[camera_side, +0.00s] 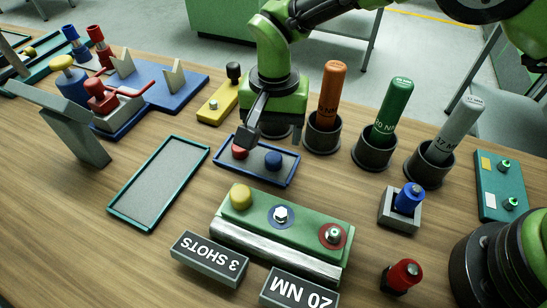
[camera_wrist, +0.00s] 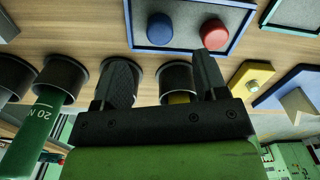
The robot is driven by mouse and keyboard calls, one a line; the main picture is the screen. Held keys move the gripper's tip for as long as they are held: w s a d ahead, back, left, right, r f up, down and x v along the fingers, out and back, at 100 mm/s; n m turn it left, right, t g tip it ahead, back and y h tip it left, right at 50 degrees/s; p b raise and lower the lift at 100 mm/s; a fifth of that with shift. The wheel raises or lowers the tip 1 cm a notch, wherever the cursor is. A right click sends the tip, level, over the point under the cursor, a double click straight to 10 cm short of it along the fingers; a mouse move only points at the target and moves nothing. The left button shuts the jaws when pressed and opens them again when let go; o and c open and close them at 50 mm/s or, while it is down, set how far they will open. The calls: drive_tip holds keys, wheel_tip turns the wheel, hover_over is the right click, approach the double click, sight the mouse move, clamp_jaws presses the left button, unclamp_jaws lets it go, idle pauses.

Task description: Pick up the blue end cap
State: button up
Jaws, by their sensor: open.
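The blue end cap (camera_side: 273,160) stands upright at the right of a small blue-rimmed tray (camera_side: 268,182). A red cap (camera_side: 239,153) stands at the tray's left. In the wrist view the blue cap (camera_wrist: 160,29) and red cap (camera_wrist: 214,34) appear past my fingertips. My gripper (camera_side: 248,138) points down over the tray's back edge, in front of part of it. In the wrist view my gripper (camera_wrist: 160,62) has its two dark fingers wide apart, with no cap between them.
Dark cups hold an orange (camera_side: 331,92), a green (camera_side: 393,108) and a grey (camera_side: 455,128) handle right of the tray. A green block (camera_side: 300,228) with a yellow cap (camera_side: 240,196) lies in front. An empty grey tray (camera_side: 158,184) is at left. A yellow block (camera_side: 217,104) stands behind.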

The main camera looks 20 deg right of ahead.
sight(274, 157)
drive_tip(key=shift+s+a+f, duration=0.1)
drive_tip(key=shift+s+f, duration=0.05)
drive_tip(key=shift+f, duration=3.05)
drive_tip(key=c, duration=1)
